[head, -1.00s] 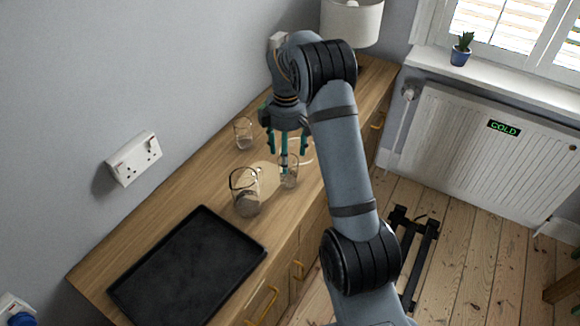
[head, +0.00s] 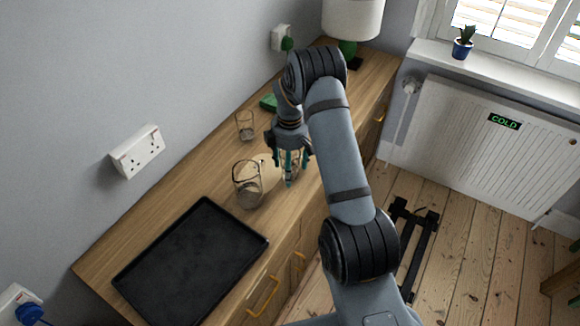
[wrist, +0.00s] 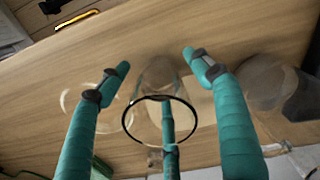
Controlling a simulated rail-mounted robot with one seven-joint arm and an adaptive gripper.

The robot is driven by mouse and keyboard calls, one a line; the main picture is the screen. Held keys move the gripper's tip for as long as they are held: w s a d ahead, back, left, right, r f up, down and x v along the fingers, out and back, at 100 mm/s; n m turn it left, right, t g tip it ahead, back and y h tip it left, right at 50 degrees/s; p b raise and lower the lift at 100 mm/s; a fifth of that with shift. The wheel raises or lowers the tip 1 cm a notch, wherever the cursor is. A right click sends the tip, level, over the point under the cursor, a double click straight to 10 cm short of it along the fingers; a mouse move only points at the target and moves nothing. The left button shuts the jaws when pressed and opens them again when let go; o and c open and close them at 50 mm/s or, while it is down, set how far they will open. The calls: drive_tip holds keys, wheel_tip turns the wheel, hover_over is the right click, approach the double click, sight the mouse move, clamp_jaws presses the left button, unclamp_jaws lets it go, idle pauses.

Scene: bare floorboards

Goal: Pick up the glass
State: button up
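A clear glass (head: 296,176) stands on the wooden sideboard, largely hidden by my gripper (head: 290,172) in the head view. In the wrist view its dark round rim (wrist: 192,108) shows between my teal fingers. My gripper (wrist: 160,85) is open, with two fingers spread on either side of the glass. A third finger crosses the rim; I cannot tell whether it is inside or outside the glass. A larger clear glass vessel (head: 248,186) stands just left of the gripper. Another clear glass (head: 245,126) stands farther back near the wall.
A black tray (head: 190,262) lies on the front left of the sideboard (head: 165,215). A lamp (head: 350,30) with a green base and a green object (head: 268,102) are at the back. The right edge of the sideboard is close to the gripper.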

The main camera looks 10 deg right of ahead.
drive_tip(key=shift+c, duration=1.2)
drive_tip(key=c, duration=1.3)
